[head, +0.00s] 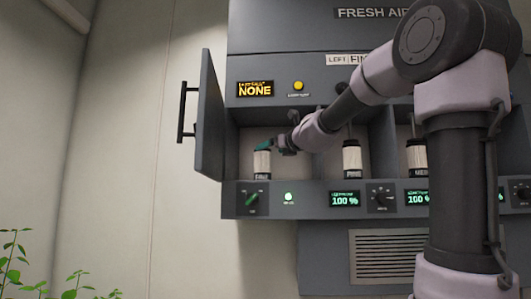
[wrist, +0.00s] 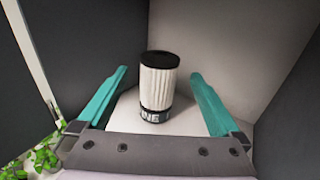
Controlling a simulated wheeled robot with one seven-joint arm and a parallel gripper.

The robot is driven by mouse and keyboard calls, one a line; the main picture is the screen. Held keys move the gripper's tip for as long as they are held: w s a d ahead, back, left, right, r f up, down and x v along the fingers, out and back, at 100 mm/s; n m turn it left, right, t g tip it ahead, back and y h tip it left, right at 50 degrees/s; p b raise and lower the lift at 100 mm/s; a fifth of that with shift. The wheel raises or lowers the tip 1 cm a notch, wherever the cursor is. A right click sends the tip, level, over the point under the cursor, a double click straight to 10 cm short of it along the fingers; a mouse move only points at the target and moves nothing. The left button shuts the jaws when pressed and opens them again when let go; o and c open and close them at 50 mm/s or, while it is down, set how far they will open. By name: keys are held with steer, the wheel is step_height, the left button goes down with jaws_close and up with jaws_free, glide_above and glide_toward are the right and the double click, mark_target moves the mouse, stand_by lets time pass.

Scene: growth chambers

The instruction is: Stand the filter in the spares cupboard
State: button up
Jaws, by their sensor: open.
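A white pleated filter with a black top cap and a dark lettered band (head: 262,163) stands upright on the floor of the left bay of the fresh air unit. In the wrist view the same filter (wrist: 159,88) stands upright between and a little beyond my teal fingers. My gripper (head: 265,146) is at the bay's opening, close to the filter. In the wrist view my gripper (wrist: 159,73) is open, with a visible gap on each side of the filter. I cannot pick out a spares cupboard by any label.
The left bay's grey door (head: 210,115) stands open at its left side. More filters stand in the bays to the right, one in the middle bay (head: 352,159) and another (head: 416,158) beside it. A control ledge (head: 310,198) runs below. Green plants (head: 15,262) are lower left.

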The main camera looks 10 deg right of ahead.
steer(key=s+a+f+n+g+y, duration=0.1)
steer(key=s+a+f+n+g, duration=0.15)
steer(key=s+f+n, duration=0.45)
steer(key=s+a+f+n+g+y, duration=0.1)
steer(key=s+a+f+n+g, duration=0.15)
steer(key=s+f+n, duration=0.45)
steer(key=s+d+f+n+g+h, duration=0.2)
steer(key=s+d+f+n, duration=0.1)
steer(key=s+f+n, duration=0.4)
steer(key=s+d+f+n+g+h, duration=0.3)
steer(key=s+f+n, duration=0.4)
steer(key=s, duration=0.2)
steer(key=shift+d+f+n, duration=0.25)
steer(key=shift+f+n, duration=0.05)
steer(key=shift+n, duration=0.1)
